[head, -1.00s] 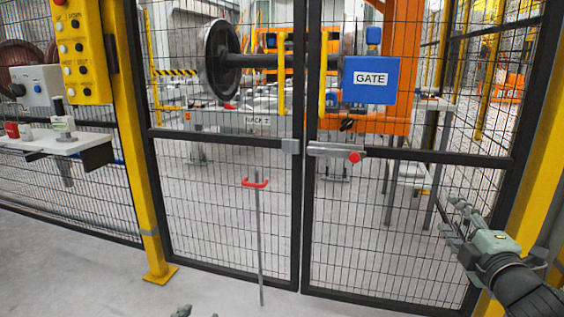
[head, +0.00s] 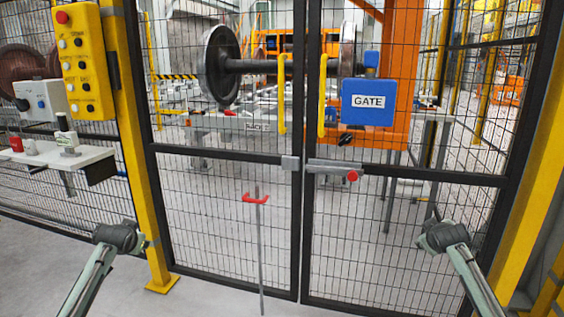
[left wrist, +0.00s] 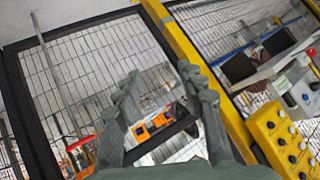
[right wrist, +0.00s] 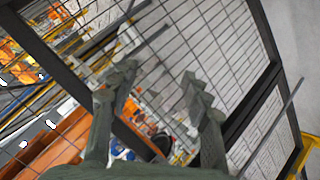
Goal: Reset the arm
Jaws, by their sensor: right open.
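My left gripper (left wrist: 158,72) shows in the left wrist view with its two fingers apart and nothing between them. My right gripper (right wrist: 158,72) shows in the right wrist view, also with its fingers apart and empty. In the head view my left arm (head: 92,270) rises from the lower left and my right arm (head: 465,265) from the lower right, roughly mirrored. I cannot make out the fingers of either gripper there. Both arms are in front of the mesh fence; neither holds anything.
A mesh gate with a blue GATE sign (head: 369,102), yellow handles and a red-knobbed latch (head: 333,167) closes off the front. A red-handled rod (head: 256,198) stands before it. A yellow button panel (head: 84,62) and white shelf (head: 90,157) are at left. A wheelset (head: 222,65) is behind.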

